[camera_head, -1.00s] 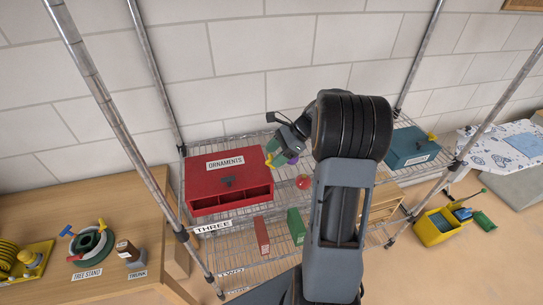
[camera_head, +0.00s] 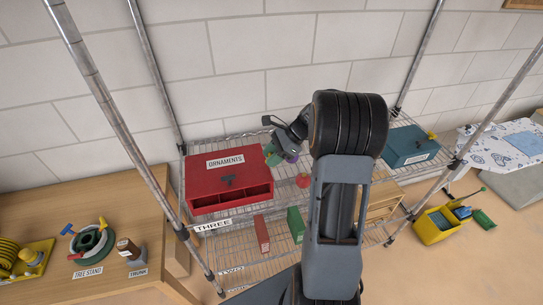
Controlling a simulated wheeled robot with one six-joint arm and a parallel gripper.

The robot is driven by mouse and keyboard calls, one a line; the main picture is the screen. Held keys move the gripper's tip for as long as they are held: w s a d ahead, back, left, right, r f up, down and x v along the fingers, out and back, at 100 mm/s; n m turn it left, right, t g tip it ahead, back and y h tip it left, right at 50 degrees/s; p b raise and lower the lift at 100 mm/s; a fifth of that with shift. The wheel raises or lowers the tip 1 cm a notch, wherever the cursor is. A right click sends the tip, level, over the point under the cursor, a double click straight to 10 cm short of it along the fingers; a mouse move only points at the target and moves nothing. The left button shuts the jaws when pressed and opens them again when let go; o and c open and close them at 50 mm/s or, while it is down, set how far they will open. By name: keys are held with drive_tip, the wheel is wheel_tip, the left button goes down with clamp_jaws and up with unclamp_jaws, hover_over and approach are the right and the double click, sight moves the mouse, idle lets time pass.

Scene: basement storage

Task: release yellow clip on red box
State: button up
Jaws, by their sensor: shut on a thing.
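The red box (camera_head: 228,196), labelled "ORNAMENTS", sits on the upper wire shelf. My gripper (camera_head: 272,155) is at the box's right rear corner, small and partly hidden behind my own arm. It is shut on the yellow clip, of which only a small trace (camera_head: 267,149) shows by the fingertips. Green shows at the fingers and purple just right of them. Whether the clip touches the box cannot be told.
A teal box (camera_head: 407,147) with a yellow piece on it stands at the shelf's right. A red ornament (camera_head: 303,181) lies right of the red box. Metal posts (camera_head: 158,120) frame the shelf. A wooden table (camera_head: 60,215) is at left, a yellow bin (camera_head: 436,226) at right.

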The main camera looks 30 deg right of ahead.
drive_tip(key=shift+c, duration=0.8)
drive_tip(key=shift+s+d+y+p, duration=0.1)
drive_tip(key=shift+d+y+p, duration=0.3)
drive_tip(key=shift+y, duration=0.7)
drive_tip(key=o, duration=0.9)
drive_tip(key=shift+o, duration=0.2)
drive_tip(key=shift+d, duration=0.1)
drive_tip(key=b+v, duration=0.2)
drive_tip(key=v, duration=1.1)
drive_tip(key=shift+s+d+r, duration=0.25)
drive_tip(key=shift+s+d, duration=0.05)
drive_tip(key=shift+t, duration=0.3)
